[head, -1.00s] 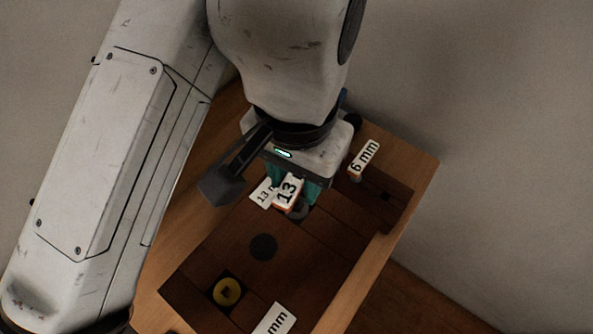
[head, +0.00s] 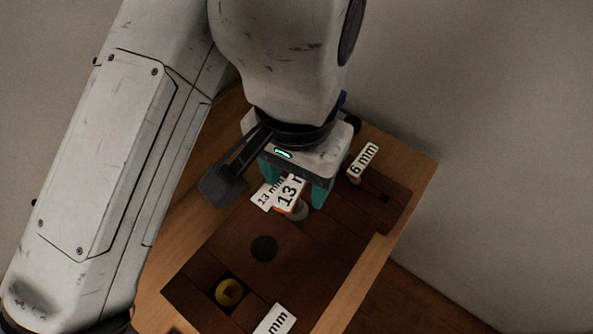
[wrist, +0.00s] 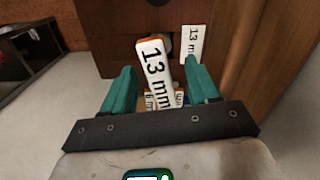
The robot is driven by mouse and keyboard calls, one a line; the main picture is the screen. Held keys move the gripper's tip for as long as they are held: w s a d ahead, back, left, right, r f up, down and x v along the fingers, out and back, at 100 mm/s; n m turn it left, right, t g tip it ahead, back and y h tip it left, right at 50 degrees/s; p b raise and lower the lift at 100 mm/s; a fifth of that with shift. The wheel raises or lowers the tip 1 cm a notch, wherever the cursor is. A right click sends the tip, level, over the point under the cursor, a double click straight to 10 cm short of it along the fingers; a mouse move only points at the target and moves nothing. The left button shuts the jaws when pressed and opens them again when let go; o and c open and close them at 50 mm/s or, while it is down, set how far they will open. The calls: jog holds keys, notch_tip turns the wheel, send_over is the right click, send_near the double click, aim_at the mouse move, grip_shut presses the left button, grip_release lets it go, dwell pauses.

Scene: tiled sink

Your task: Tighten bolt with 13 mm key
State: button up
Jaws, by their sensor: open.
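The 13 mm key (head: 288,194) stands in the wooden board with its white, orange-edged tag on top. Its tag (wrist: 154,72) also shows in the wrist view, between my fingers. My gripper (head: 294,190) is open, with one teal finger on each side of the key. In the wrist view the gripper (wrist: 158,72) shows a clear gap to the left of the tag; the right finger is close to it, and I cannot tell if they touch. A yellow round bolt head (head: 229,291) sits in a square recess near the board's front.
A flat 13 mm label (head: 266,195) lies beside the key. A 6 mm key (head: 363,160) stands at the back right, near my gripper. Another white mm label (head: 275,320) lies at the front. The wooden board (head: 320,262) is clear around a dark round spot (head: 263,248).

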jog(key=shift+r+p, duration=2.95)
jog(key=shift+r, duration=0.15)
